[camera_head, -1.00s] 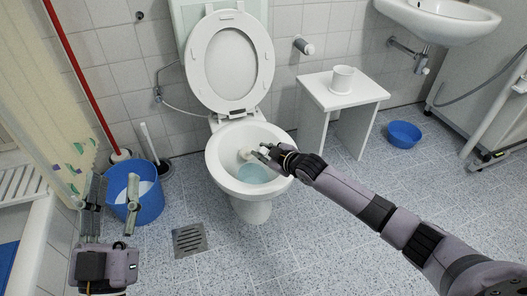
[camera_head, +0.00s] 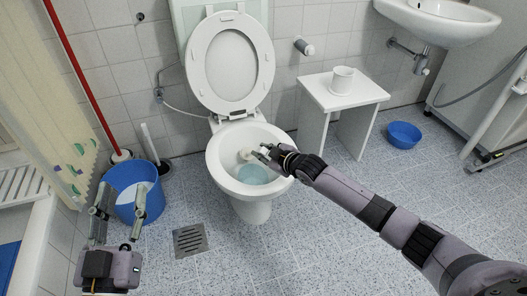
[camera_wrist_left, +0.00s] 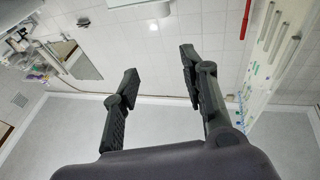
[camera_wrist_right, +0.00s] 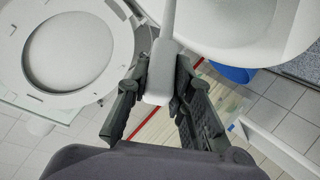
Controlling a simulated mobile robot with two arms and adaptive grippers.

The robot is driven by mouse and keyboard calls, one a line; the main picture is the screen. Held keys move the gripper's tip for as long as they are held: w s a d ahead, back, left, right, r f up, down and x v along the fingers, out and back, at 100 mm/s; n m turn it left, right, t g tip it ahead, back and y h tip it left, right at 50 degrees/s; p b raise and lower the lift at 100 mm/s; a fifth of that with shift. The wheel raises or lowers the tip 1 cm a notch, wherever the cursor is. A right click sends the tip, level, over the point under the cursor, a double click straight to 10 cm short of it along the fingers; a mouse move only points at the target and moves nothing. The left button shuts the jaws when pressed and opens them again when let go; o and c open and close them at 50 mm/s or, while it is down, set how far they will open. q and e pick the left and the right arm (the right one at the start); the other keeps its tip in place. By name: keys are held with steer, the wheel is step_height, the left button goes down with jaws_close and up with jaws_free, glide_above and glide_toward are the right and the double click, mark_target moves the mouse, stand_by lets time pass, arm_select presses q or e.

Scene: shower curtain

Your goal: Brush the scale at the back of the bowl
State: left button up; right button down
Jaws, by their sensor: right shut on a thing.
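The toilet bowl (camera_head: 277,140) stands open, its lid and seat (camera_head: 227,60) raised, with bluish water (camera_head: 253,175) inside. My right gripper (camera_head: 267,153) is over the bowl opening, shut on the pale handle of a brush (camera_wrist_right: 160,75). The white brush head (camera_head: 246,154) is inside the bowl, towards its back left. Whether it touches the wall cannot be told, and no scale can be made out. My left gripper (camera_head: 121,190) is open and empty at the lower left, in front of the blue bucket; its spread fingers also show in the left wrist view (camera_wrist_left: 157,85).
A blue bucket (camera_head: 126,174) and a dark holder (camera_head: 163,168) with a white stick stand left of the toilet. The front floor is clear around the drain (camera_head: 190,240).

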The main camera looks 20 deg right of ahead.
steer(key=shift+s+r, duration=0.1)
steer(key=shift+r, duration=0.15)
arm_select(q)
steer(key=shift+w+a+f+g+y+p, duration=0.15)
steer(key=shift+f+g+y+p, duration=0.15)
steer(key=shift+f+g, duration=0.8)
steer(key=shift+w+a+f+g+y+p, duration=0.25)
steer(key=shift+f+g, duration=0.35)
steer(key=shift+f, duration=1)
arm_select(e)
steer(key=shift+s+r, duration=0.1)
steer(key=shift+s, duration=0.1)
arm_select(q)
steer(key=shift+s+d, duration=0.1)
steer(key=shift+s, duration=0.1)
steer(key=shift+f, duration=0.1)
arm_select(e)
steer(key=shift+w+r, duration=0.35)
arm_select(q)
steer(key=shift+f, duration=0.2)
arm_select(e)
steer(key=shift+w+r, duration=0.25)
steer(key=shift+w, duration=0.05)
arm_select(q)
steer(key=shift+f, duration=0.15)
